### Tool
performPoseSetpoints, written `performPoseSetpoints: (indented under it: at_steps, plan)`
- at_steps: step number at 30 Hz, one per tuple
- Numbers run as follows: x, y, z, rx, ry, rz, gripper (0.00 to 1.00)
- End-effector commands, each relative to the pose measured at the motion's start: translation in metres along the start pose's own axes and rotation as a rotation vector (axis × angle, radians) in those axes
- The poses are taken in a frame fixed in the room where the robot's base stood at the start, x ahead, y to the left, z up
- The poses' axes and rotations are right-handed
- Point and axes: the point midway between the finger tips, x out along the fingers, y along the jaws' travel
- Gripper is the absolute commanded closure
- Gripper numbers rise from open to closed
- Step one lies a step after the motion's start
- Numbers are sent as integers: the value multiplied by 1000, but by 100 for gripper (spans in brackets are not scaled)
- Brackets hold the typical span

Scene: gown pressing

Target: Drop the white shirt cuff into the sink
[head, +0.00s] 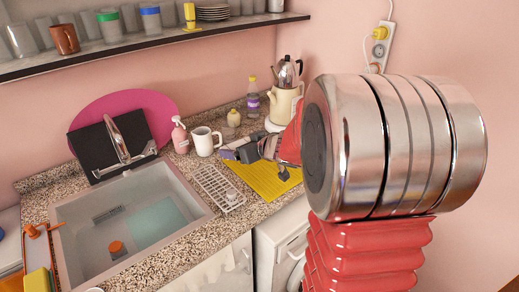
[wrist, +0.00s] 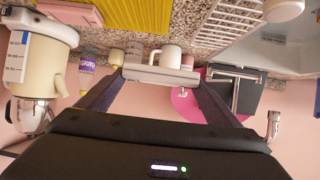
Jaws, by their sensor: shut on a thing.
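A white, bar-shaped piece that I take for the shirt cuff (wrist: 160,75) spans the space between my two fingertips in the wrist view. My gripper (wrist: 160,82) is shut on it. In the head view my gripper (head: 240,152) hangs over the counter near the yellow mat, and the cuff is hard to make out there. The sink (head: 178,186) is to the left of my gripper, beyond the drying rack. Part of the sink (wrist: 268,45) also shows at the upper right of the wrist view.
The faucet (head: 122,145) rises behind the sink. A yellow ribbed mat (head: 268,182) and a cream kettle (head: 283,103) are to the right.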

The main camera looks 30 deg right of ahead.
Motion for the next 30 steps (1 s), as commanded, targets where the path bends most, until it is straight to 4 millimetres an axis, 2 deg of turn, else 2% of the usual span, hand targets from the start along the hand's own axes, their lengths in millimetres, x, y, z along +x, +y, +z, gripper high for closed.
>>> performPoseSetpoints:
  at_steps: [3,9,17,30]
  plan:
    - [14,-23,-4,7,-1,10,36]
    - [29,-52,-4,19,-2,31,36]
    - [42,-82,1,29,-1,49,36]
    - [57,-134,20,38,-3,68,36]
